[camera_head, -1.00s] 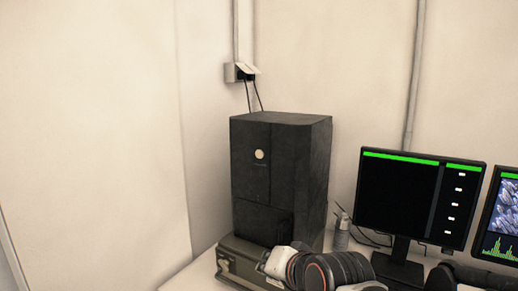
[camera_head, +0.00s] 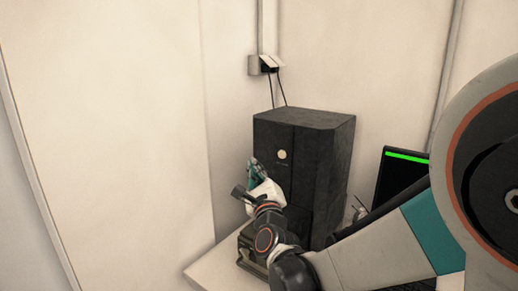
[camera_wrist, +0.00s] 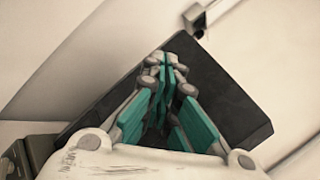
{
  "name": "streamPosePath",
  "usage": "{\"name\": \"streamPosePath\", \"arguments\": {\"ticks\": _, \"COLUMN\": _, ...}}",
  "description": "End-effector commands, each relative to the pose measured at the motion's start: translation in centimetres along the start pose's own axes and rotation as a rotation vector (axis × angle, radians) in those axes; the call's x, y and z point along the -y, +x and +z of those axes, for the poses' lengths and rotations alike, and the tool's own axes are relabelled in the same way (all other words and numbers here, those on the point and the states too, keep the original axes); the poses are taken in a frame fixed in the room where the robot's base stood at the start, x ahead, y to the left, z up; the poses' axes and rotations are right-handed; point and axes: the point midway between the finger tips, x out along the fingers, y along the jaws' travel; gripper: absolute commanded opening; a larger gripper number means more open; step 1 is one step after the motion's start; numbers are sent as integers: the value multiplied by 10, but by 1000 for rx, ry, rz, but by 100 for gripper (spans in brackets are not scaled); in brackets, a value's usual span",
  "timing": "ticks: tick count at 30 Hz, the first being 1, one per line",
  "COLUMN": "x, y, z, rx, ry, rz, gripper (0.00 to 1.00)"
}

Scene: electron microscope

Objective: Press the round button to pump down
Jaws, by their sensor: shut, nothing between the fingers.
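The round pale button (camera_head: 282,154) is on the upper front face of the black microscope cabinet (camera_head: 325,165) in the head view. My gripper (camera_head: 254,162) is raised in front of the cabinet, to the left of the button and slightly lower in the picture. I cannot tell its exact distance from the face. In the wrist view my gripper (camera_wrist: 163,64) has its teal-padded fingers closed together at the tips, with nothing between them. The dark cabinet (camera_wrist: 235,100) fills the background behind the fingers there. The button does not show in the wrist view.
A monitor (camera_head: 388,180) stands right of the cabinet, partly hidden by my arm. A wall socket box (camera_head: 265,64) with cables is above the cabinet. The white table (camera_head: 212,268) is below. The wall to the left is clear.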

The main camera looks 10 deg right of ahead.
Motion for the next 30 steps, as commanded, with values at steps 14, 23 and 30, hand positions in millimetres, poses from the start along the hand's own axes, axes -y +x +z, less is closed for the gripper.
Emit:
{"name": "streamPosePath", "arguments": {"ticks": 14, "x": 4, "y": 8, "z": -2, "rx": 18, "ry": 194, "rz": -85, "gripper": 0}}
{"name": "streamPosePath", "arguments": {"ticks": 23, "x": 7, "y": 12, "z": -5, "rx": 18, "ry": 191, "rz": -85, "gripper": 0}}
{"name": "streamPosePath", "arguments": {"ticks": 30, "x": 21, "y": 30, "z": -22, "rx": 16, "ry": 189, "rz": -86, "gripper": 0}}
